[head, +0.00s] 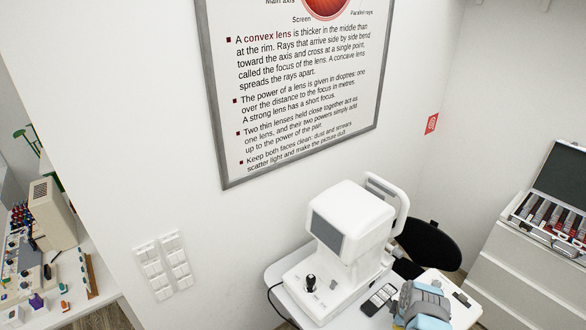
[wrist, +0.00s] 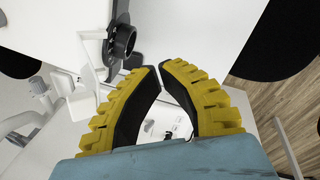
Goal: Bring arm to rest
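My gripper shows in the wrist view (wrist: 157,67) as two curved yellow fingers with dark inner faces. The fingertips are close together, with a narrow gap between them. Nothing is held in the gap. A blue body fills the bottom of that view behind the fingers. In the head view, a light blue and grey part of my arm (head: 424,304) is at the lower right, over the right side of the small white table (head: 463,312).
A white instrument with a screen (head: 345,232) stands on the table, left of my arm. A black seat (head: 430,244) is behind it. An open lens case (head: 553,205) lies on a cabinet at the right. A cluttered bench (head: 88,296) is at far left. A framed poster hangs above (head: 215,120).

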